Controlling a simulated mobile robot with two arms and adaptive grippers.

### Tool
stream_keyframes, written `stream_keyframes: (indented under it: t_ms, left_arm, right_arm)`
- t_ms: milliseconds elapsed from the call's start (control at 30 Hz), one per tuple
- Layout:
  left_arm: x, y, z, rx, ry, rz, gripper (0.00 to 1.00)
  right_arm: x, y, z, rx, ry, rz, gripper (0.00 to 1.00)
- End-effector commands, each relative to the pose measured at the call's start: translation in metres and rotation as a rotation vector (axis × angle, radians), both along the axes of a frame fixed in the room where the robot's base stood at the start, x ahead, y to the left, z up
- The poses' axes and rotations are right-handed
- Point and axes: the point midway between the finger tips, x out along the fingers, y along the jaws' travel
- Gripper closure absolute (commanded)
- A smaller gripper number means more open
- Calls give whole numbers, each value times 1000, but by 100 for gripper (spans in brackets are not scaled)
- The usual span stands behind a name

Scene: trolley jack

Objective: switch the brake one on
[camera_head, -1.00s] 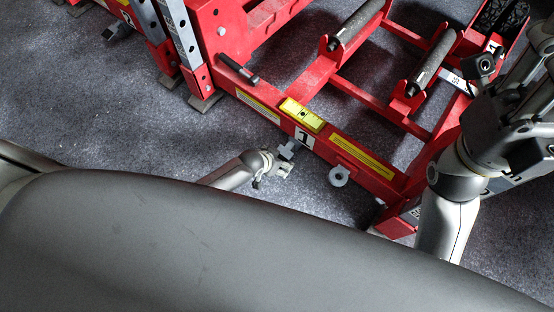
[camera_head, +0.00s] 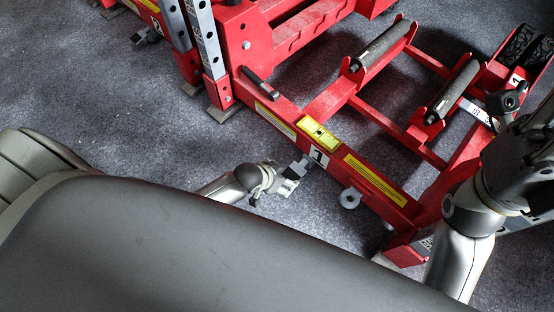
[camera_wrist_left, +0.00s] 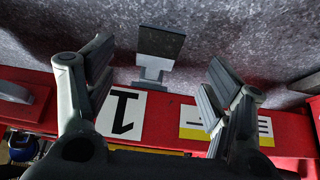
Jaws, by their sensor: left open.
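The brake one looks like a small grey pedal plate (camera_head: 304,165) on a short stem, at the outer side of the red frame beside the white "1" label (camera_head: 319,157). In the left wrist view the pedal (camera_wrist_left: 161,44) stands out from the red bar above the upside-down "1" label (camera_wrist_left: 122,112). My left gripper (camera_head: 288,182) is just left of the pedal in the head view. Its fingers are open, one on each side of the pedal in the wrist view, with no visible contact. My right gripper (camera_head: 520,150) is at the right edge, partly cut off; its fingers are unclear.
The red jack frame (camera_head: 375,180) has yellow labels, two dark rollers (camera_head: 380,45) and a black handle (camera_head: 258,83). A grey ring-shaped part (camera_head: 350,198) sticks out right of the pedal. Speckled grey floor (camera_head: 110,110) is clear at left.

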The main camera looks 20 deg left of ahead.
Motion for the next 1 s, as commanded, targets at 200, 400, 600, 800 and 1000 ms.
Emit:
stream_keyframes:
  t_ms: [200, 400, 600, 800, 1000]
  left_arm:
    - [-11, 5, 19, 0, 0, 1, 25]
    - [-14, 5, 25, 0, 0, 1, 25]
    - [-14, 5, 25, 0, 0, 1, 25]
    - [-14, 5, 25, 0, 0, 1, 25]
    - [-10, 1, 31, -13, -22, -2, 25]
  right_arm:
    - [0, 0, 0, 0, 0, 0, 60]
    - [0, 0, 0, 0, 0, 0, 60]
    - [0, 0, 0, 0, 0, 0, 60]
    - [0, 0, 0, 0, -1, 0, 60]
    - [0, 0, 0, 0, 2, 0, 60]
